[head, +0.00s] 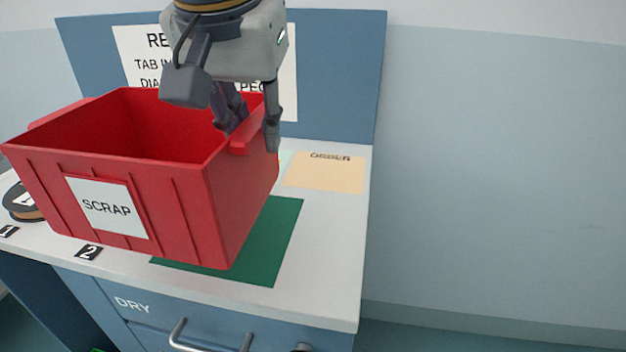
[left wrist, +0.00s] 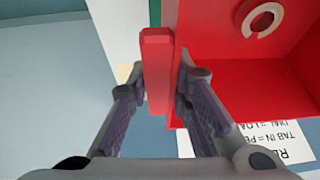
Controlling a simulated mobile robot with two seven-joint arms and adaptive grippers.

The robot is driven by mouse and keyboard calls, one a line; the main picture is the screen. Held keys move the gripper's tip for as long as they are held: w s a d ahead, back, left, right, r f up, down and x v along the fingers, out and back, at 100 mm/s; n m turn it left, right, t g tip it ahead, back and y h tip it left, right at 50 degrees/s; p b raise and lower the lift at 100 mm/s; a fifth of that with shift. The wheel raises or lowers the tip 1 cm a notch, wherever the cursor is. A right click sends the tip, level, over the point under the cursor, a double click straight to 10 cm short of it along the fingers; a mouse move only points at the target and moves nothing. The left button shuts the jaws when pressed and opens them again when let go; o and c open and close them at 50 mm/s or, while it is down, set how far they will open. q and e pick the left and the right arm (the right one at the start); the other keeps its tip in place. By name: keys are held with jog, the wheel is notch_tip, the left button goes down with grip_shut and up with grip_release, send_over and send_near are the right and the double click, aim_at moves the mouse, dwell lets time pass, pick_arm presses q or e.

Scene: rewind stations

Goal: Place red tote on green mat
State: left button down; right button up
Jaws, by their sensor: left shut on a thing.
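The red tote (head: 190,210), with a white SCRAP label, is over the bench top in the head view. My left gripper (head: 250,132) is shut on the tote's right-hand rim handle (head: 240,144). In the left wrist view the fingers (left wrist: 160,78) stand either side of the handle (left wrist: 157,55). The tote looks roughly level and seems raised above the bench. The green mat (head: 272,245) lies flat below it; the tote hides its left and rear part. A pale ring (left wrist: 262,20) lies inside the tote. My right gripper is not in view.
The bench top (head: 325,240) is clear right of the mat. A tan sheet (head: 325,172) lies behind. A dark spool (head: 20,203) is at the left, near number tags (head: 88,252). A blue back panel (head: 340,80) with a notice stands behind. Drawers with handles (head: 180,338) are below.

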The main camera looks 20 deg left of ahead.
pick_arm(q)
jog(key=w+d+f, duration=0.4)
jog(key=w+f, duration=0.3)
jog(key=f, duration=0.3)
jog(key=shift+w+d+f, duration=0.3)
jog(key=shift+d, duration=0.1)
jog(key=shift+f, duration=0.2)
jog(key=c, duration=1.5)
grip_release()
jog(key=shift+o, duration=0.2)
